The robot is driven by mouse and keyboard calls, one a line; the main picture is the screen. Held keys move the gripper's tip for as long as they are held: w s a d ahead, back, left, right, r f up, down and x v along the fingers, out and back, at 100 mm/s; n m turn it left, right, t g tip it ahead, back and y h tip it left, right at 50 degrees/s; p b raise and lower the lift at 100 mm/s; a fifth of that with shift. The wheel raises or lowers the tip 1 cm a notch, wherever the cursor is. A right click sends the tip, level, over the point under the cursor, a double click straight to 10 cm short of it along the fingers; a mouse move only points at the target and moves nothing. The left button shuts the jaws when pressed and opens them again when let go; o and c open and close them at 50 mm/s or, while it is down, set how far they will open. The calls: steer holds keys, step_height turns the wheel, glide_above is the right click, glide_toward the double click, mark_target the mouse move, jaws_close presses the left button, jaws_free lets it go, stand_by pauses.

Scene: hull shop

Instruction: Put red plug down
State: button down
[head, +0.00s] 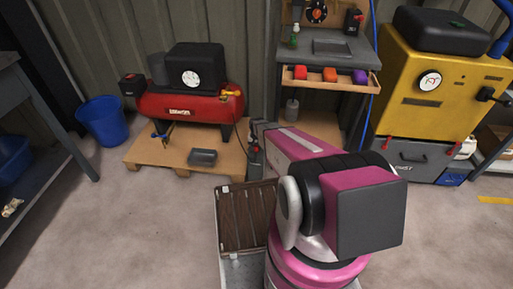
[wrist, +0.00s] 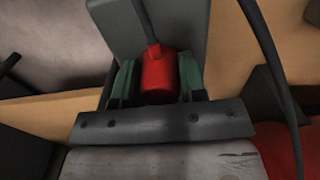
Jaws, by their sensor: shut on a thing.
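The red plug (wrist: 158,76) sits between the green-padded fingers of my gripper (wrist: 157,82) in the wrist view. My gripper is shut on it. A dark cord runs up from the plug's far end. Behind the plug is a flat grey surface, which looks like the grey tray (head: 202,157) on the wooden pallet (head: 150,155). I cannot tell whether the plug touches it. In the head view my arm reaches toward the pallet's right end, and the plug cannot be made out there.
A red compressor (head: 190,103) stands on the pallet, with a blue bucket (head: 102,121) to its left. A workbench (head: 340,48) with an open drawer stands behind my arm.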

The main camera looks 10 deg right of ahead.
steer(key=shift+f, duration=0.15)
steer(key=c, duration=0.7)
jaws_free()
step_height(320, 180, up, 13)
steer(key=s+r+n, duration=0.1)
steer(key=s+r, duration=0.5)
steer(key=s, duration=0.1)
steer(key=s+r+n, duration=0.1)
steer(key=s+r, duration=0.5)
steer(key=s, duration=0.1)
steer(key=s+r+n, duration=0.1)
steer(key=s+r, duration=0.4)
steer(key=s, duration=0.2)
steer(key=shift+s+r+n, duration=0.2)
steer(key=shift+r+n, duration=0.1)
steer(key=shift+r, duration=0.1)
